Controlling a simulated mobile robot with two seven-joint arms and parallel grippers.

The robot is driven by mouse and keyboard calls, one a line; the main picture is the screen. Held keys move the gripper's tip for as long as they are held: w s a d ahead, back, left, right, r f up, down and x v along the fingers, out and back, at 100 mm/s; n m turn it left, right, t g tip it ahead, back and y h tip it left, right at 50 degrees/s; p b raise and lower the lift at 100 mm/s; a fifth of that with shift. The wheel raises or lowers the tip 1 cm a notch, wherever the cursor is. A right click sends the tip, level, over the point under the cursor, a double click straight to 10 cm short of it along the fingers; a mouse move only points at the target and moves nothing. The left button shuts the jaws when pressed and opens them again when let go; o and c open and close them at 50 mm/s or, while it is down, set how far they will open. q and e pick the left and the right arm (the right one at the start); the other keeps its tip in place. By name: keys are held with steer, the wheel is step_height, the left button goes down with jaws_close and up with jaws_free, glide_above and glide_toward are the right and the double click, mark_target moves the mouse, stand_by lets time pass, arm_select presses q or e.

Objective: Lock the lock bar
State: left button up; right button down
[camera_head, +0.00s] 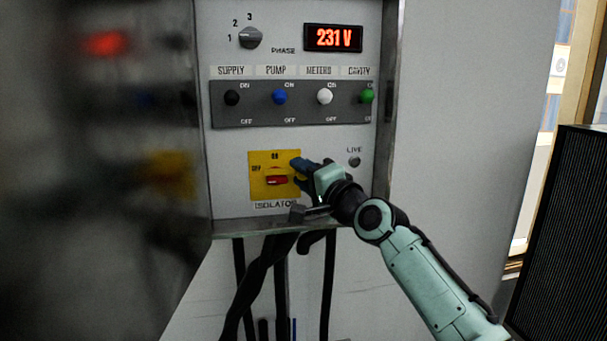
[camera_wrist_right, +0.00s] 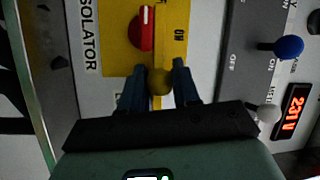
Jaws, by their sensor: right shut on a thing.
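The yellow isolator plate (camera_head: 258,184) is low on the grey panel, with ON at its top and OFF at its left. Its red handle (camera_head: 277,180) lies horizontal, in line with OFF; it also shows in the wrist view (camera_wrist_right: 146,28). My right gripper (camera_head: 300,168) is at the plate's right edge. In the wrist view its two blue fingers (camera_wrist_right: 158,78) are on either side of a dark yellow round knob (camera_wrist_right: 160,81), which I take to be the lock bar's knob. My left gripper is out of view.
Above the isolator is a row of toggles with black (camera_head: 232,97), blue (camera_head: 280,97), white (camera_head: 324,96) and green (camera_head: 367,96) knobs. A display (camera_head: 333,38) reads 231 V. A blurred open door (camera_head: 100,200) fills the left. Black cables (camera_head: 329,285) hang below.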

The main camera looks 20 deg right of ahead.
steer(key=c, duration=0.8)
jaws_free()
steer(key=shift+c, duration=0.2)
steer(key=shift+s+f, duration=0.1)
steer(key=shift+s, duration=0.1)
arm_select(q)
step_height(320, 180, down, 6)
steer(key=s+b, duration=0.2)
steer(key=b, duration=0.4)
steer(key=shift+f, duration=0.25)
arm_select(e)
steer(key=s+d+f, duration=0.1)
steer(key=s+d, duration=0.1)
steer(key=s, duration=1)
steer(key=shift+s, duration=0.35)
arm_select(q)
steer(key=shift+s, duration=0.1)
arm_select(e)
steer(key=shift+f, duration=0.1)
